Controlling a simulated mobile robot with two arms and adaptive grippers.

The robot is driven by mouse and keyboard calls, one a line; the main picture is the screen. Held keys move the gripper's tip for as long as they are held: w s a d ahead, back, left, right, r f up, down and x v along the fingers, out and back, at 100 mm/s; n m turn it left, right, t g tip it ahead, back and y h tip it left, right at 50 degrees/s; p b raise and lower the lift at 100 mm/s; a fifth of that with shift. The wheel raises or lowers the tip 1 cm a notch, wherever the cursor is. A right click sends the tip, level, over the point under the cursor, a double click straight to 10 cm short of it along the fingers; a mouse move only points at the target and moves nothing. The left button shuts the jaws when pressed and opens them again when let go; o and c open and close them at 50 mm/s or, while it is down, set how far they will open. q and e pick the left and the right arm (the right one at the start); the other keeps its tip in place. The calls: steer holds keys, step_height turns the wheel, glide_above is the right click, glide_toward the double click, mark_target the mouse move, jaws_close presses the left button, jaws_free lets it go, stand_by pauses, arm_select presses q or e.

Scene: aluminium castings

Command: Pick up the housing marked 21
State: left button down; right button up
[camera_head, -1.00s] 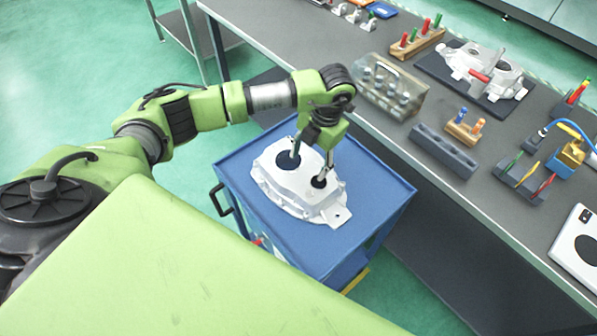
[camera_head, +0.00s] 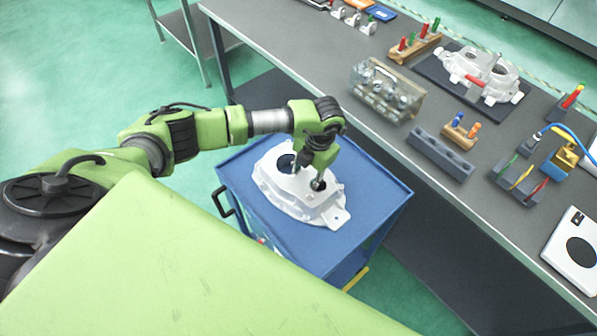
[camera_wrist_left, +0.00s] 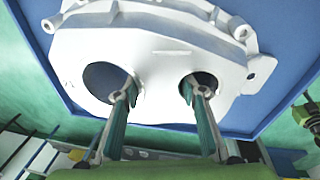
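A white cast housing (camera_head: 281,197) with two round holes lies on the blue top of a trolley (camera_head: 370,186). I cannot read any number on it. In the left wrist view the housing (camera_wrist_left: 160,62) fills the upper middle. My left gripper (camera_head: 308,183) comes down on it from above, with one finger in each hole. In the wrist view the fingertips (camera_wrist_left: 160,92) sit at the facing edges of the two holes, closed on the web between them. The housing appears to rest on the trolley. My right gripper is in neither view.
A grey bench (camera_head: 310,53) runs behind and right of the trolley. It carries another white casting (camera_head: 482,70) on a dark mat, a clear box (camera_head: 388,92), peg racks, a grey block (camera_head: 441,153) and a white plate (camera_head: 574,237). A black handle (camera_head: 221,202) sticks out from the trolley's left side.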

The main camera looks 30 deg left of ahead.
arm_select(q)
steer(key=shift+w+r, duration=0.15)
